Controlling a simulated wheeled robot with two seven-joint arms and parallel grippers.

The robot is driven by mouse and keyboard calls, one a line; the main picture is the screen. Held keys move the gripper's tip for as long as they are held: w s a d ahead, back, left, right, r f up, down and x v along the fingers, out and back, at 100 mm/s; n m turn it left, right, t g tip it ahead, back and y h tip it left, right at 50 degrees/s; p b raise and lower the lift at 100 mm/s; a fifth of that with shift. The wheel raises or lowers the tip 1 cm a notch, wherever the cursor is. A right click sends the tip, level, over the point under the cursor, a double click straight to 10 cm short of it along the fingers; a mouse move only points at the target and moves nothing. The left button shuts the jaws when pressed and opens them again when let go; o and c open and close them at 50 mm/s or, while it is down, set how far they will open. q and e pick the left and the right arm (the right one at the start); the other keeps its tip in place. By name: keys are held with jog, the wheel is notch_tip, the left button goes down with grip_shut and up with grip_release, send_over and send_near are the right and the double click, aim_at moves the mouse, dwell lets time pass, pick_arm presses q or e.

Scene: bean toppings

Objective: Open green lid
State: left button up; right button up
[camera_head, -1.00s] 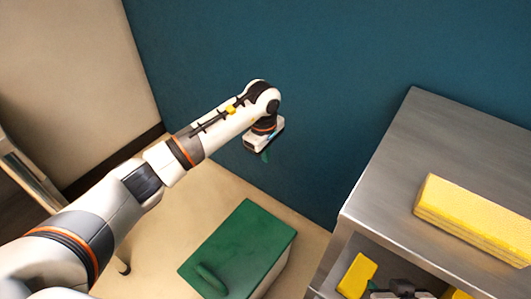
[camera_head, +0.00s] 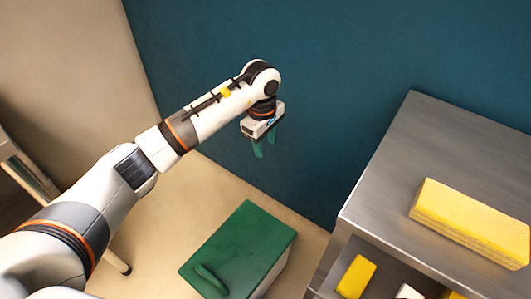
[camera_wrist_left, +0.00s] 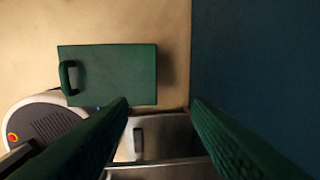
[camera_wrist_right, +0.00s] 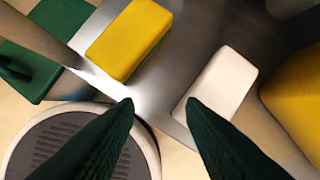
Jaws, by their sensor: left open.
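The green lid (camera_head: 243,245) lies flat and closed on a light box on the floor, at the lower middle of the head view. Its loop handle (camera_head: 210,280) is at the near left end. My left gripper (camera_head: 266,146) is open and empty, high above and beyond the lid, by the blue wall. In the left wrist view the lid (camera_wrist_left: 115,72) and its handle (camera_wrist_left: 68,78) lie far below, left of the open fingers (camera_wrist_left: 160,101). My right gripper (camera_wrist_right: 160,101) is open and empty over the metal shelf. The lid (camera_wrist_right: 30,72) also shows at the left there.
A metal cabinet (camera_head: 395,160) stands right of the box, with a yellow block (camera_head: 470,220) on top. Its lower shelf holds another yellow block (camera_wrist_right: 130,38) and a white block (camera_wrist_right: 222,82). The blue wall (camera_head: 330,80) bounds the back.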

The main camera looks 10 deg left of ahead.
jog(key=shift+s+d+r+g+p, duration=0.15)
jog(key=shift+s+g+p, duration=0.05)
jog(key=shift+s, duration=0.2)
jog(key=shift+s+d+r+g+p, duration=0.1)
jog(key=shift+s+g+p, duration=0.1)
jog(key=shift+s, duration=0.15)
pick_arm(q)
notch_tip(320, 180, up, 6)
jog(key=shift+s, duration=0.2)
jog(key=shift+a+r, duration=0.1)
